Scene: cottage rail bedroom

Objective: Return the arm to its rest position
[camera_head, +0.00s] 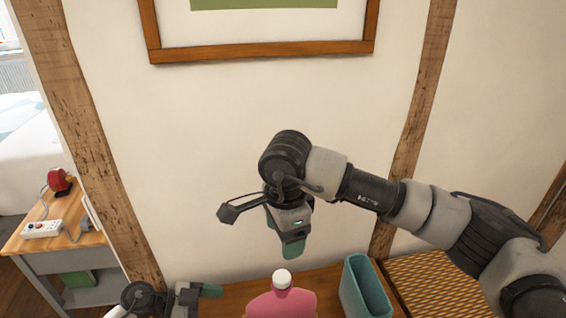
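My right arm reaches in from the right, and its gripper (291,246) hangs fingertips down in front of the wall. It is above the pink bottle (281,303) with a white cap, apart from it. Nothing shows between its green-tipped fingers, but they overlap from this side, so I cannot tell how far apart they are. My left gripper (208,291) is low at the bottom edge, left of the bottle, pointing right. One green fingertip shows; the rest is cut off or hidden.
A wooden surface (237,297) bears the bottle and an open teal container (364,290). A woven tan item (432,284) lies beside it, below my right arm. A side table (62,245) with a power strip (42,229) and red object (59,180) stands left. Timber posts flank the wall.

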